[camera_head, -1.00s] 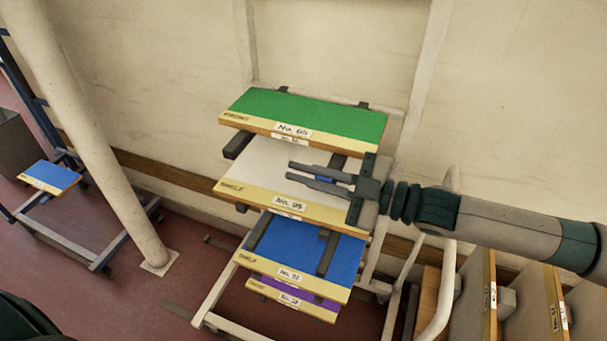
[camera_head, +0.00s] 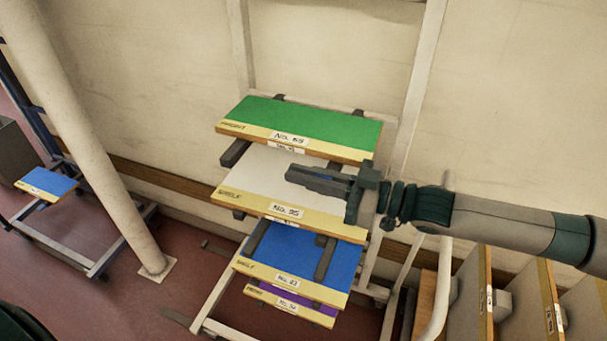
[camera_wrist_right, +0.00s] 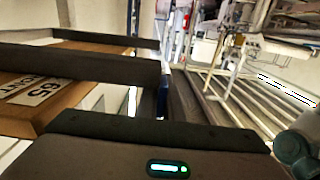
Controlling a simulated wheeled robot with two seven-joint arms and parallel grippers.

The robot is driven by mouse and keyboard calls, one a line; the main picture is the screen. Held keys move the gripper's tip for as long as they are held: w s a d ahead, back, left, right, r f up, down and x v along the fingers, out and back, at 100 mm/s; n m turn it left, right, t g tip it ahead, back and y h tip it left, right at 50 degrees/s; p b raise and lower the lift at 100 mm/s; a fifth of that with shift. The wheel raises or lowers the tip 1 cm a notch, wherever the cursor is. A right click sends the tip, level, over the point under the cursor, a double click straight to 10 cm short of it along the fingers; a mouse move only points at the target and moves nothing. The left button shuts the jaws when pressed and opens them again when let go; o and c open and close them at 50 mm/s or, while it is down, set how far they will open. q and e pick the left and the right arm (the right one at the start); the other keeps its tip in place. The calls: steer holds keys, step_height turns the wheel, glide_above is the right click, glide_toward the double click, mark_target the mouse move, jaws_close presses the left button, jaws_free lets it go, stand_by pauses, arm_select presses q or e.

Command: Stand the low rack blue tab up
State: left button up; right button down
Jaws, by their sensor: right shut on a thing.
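My right gripper (camera_head: 290,173) reaches in from the right at the rack (camera_head: 213,290), just in front of the green board's right end and above the white board. Its fingers are shut on a small blue piece, taken as the blue tab (camera_head: 337,177). Only a sliver of it shows between the fingers; its tilt cannot be told. In the right wrist view the blue tab (camera_wrist_right: 163,103) is a narrow upright strip beside a dark finger. My left gripper is not in view.
The rack holds a green board (camera_head: 305,122), a white board (camera_head: 260,172), a blue board (camera_head: 290,257) and a purple board (camera_head: 300,300). A pale post (camera_head: 95,140) and a low trolley with a blue board (camera_head: 47,183) stand left. Upright boards (camera_head: 512,300) stand lower right.

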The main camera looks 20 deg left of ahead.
steer(key=c, duration=1.9)
jaws_free()
steer(key=shift+d, duration=0.1)
